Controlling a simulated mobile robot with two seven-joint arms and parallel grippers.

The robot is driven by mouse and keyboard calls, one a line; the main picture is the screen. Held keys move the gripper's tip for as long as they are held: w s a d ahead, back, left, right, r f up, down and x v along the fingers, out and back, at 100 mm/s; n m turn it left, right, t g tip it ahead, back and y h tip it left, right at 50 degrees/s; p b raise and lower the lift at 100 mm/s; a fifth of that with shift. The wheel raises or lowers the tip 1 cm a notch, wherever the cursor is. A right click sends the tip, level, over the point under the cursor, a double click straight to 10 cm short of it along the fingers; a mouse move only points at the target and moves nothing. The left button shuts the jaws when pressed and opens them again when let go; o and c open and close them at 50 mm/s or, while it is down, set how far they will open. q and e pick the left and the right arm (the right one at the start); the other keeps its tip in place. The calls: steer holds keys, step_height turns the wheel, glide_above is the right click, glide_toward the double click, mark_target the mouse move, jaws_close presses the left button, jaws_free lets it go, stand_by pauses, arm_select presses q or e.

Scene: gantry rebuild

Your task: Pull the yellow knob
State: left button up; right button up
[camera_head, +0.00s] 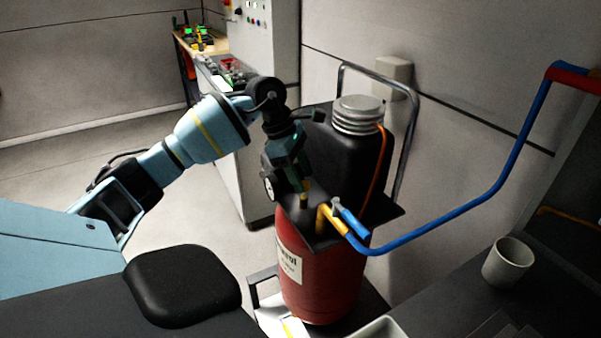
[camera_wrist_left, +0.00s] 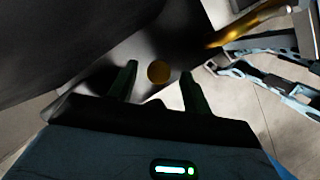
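In the head view the knob (camera_head: 306,186) is a small yellow patch just under the left gripper (camera_head: 299,182), above the top of the red tank (camera_head: 318,280). The gripper points down and is open. The exact height between fingertips and knob is hard to judge. My right gripper is not in view.
A yellow pipe elbow (camera_head: 323,214) with a blue handle (camera_head: 352,222) stands right beside the knob, joined to a long blue pipe (camera_head: 440,234). A black canister (camera_head: 350,150) with a grey cap stands behind. A cup (camera_head: 507,262) sits at right.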

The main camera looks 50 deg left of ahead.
arm_select(q)
steer(key=v, duration=0.7)
steer(key=shift+r, duration=0.35)
steer(key=shift+s+a+f, duration=0.1)
steer(key=shift+s, duration=0.05)
stand_by(0.4)
